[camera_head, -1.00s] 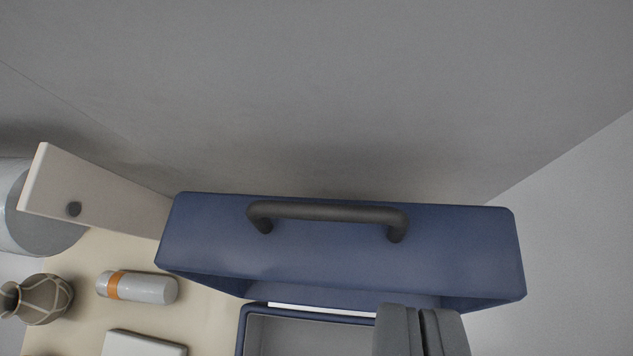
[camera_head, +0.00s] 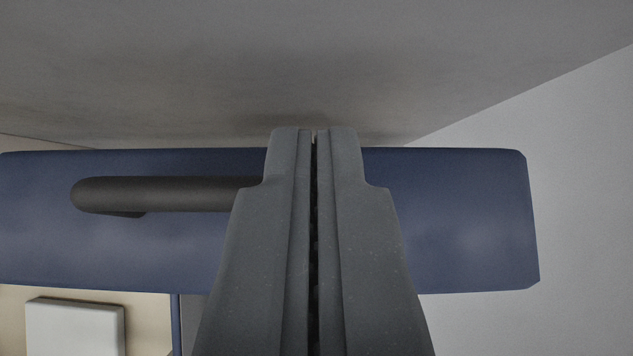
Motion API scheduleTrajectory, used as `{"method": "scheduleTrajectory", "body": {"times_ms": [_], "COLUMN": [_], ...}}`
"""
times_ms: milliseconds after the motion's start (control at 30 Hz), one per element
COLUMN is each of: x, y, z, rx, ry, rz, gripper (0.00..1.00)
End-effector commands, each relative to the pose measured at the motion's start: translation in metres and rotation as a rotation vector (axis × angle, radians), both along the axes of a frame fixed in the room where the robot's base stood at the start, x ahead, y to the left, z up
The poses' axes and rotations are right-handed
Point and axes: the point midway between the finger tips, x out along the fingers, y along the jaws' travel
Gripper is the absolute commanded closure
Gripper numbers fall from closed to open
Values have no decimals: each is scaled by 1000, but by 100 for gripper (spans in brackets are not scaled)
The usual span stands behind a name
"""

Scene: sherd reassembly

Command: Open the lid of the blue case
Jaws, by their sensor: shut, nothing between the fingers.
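The blue lid (camera_head: 455,220) of the case stands raised and spans most of the width. Its dark handle (camera_head: 165,194) is on the face toward me, to the left of my gripper. A thin blue edge of the case body (camera_head: 176,325) shows below the lid at lower left; most of the body is hidden behind my gripper. My gripper (camera_head: 314,137) is shut and empty, in front of the lid, its tips reaching just above the lid's upper edge in the picture. It covers the handle's right end. I cannot tell whether it touches the lid.
A white block (camera_head: 75,327) sits on the pale surface (camera_head: 14,315) at lower left.

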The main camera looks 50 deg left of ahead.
Motion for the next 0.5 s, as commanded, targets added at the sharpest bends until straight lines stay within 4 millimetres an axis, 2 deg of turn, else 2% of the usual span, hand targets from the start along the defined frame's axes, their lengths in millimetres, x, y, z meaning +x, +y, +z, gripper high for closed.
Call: {"method": "scheduleTrajectory", "body": {"times_ms": [200, 500], "x": [5, 5], "y": [8, 8], "z": [-12, -12], "rx": [-1, 0], "ry": [1, -1], "rz": [0, -1], "gripper": [100, 100]}}
